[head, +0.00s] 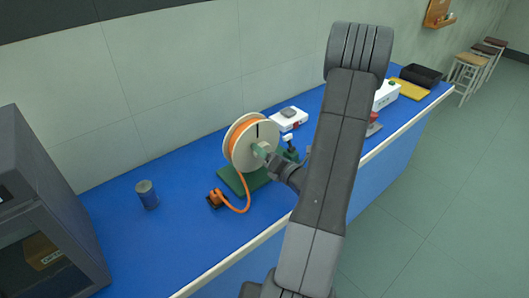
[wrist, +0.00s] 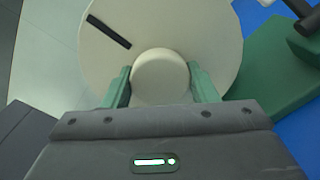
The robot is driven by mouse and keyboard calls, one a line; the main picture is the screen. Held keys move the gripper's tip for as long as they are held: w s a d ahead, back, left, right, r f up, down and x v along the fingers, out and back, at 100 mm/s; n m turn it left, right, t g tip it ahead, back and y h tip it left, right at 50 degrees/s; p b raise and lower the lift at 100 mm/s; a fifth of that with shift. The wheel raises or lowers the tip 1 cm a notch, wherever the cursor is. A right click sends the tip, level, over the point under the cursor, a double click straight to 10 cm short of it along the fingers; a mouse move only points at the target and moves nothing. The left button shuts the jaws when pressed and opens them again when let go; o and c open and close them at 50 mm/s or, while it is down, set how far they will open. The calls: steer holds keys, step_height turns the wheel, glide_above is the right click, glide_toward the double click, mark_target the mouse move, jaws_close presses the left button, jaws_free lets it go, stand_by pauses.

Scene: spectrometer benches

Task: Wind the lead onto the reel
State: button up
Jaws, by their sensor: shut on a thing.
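The reel (head: 240,145) has cream discs and stands upright on a green base (head: 229,181) on the blue bench. The orange lead (head: 247,190) is partly wound between its discs. A loose length hangs from the reel to an orange plug (head: 215,198) on the bench. In the wrist view the reel's face (wrist: 222,35) fills the upper middle, with a dark slot at upper left. My gripper (wrist: 160,88) is shut on the round cream knob (wrist: 160,70) on that face, one green finger on each side. In the head view my gripper (head: 262,150) meets the reel's right face.
A dark blue can (head: 147,194) stands left of the reel. A grey cabinet (head: 45,200) is at far left. A white device (head: 289,118) lies behind the reel. A yellow mat (head: 411,90) and black tray (head: 421,75) are at the far end. Bench between can and plug is clear.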

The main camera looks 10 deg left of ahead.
steer(key=o, duration=1.4)
steer(key=shift+d, duration=0.1)
steer(key=b+v, duration=0.2)
steer(key=v, duration=1.1)
steer(key=shift+s+d, duration=0.2)
steer(key=shift+s, duration=0.05)
steer(key=shift+w+a, duration=0.1)
steer(key=p+x, duration=0.2)
steer(key=x, duration=1.1)
steer(key=shift+w+a, duration=0.2)
steer(key=shift+s+d, duration=0.1)
